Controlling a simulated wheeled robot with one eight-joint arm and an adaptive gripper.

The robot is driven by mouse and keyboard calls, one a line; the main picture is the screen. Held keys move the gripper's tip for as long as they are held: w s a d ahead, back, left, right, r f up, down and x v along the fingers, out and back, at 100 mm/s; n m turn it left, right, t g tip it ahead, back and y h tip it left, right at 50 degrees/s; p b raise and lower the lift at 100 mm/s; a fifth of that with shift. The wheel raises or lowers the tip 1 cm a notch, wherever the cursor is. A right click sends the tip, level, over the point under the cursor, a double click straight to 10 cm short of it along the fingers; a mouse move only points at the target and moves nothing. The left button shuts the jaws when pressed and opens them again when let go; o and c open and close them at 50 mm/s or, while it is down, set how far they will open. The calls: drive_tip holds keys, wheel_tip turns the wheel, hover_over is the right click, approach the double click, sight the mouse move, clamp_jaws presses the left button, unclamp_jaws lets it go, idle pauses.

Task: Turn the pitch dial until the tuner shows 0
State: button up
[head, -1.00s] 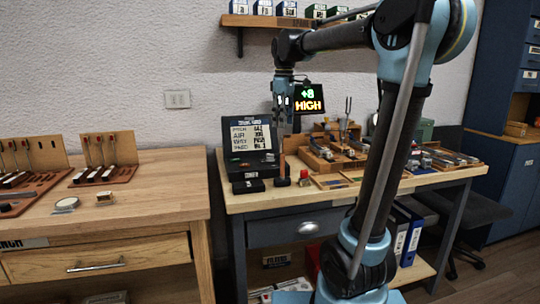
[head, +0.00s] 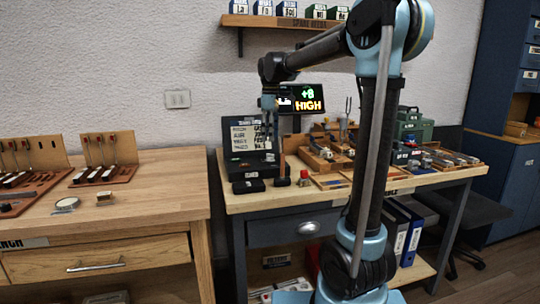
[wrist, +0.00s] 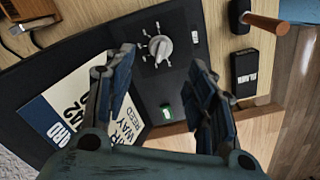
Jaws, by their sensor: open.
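The tuner display (head: 308,98) reads "+8" in green over "HIGH" in orange. The pitch dial, a light grey knob (wrist: 160,47) with a pointed grip and tick marks around it, sits on a dark panel and shows between my fingers in the wrist view. My gripper (wrist: 163,72) is open and empty, its two fingers spread on either side of the dial in the picture. In the head view my gripper (head: 269,112) hangs over the open black tuner case (head: 236,160). I cannot tell how far it is above the dial.
A printed card (wrist: 75,108) lies beside the left finger. A black labelled block (wrist: 244,73) and a wooden-handled tool (wrist: 268,22) lie to the right. Tuning forks and trays (head: 335,155) stand right of the case.

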sight(270, 157)
wheel_tip(270, 157, down, 8)
drive_tip(key=shift+f, duration=0.25)
drive_tip(key=c, duration=1.1)
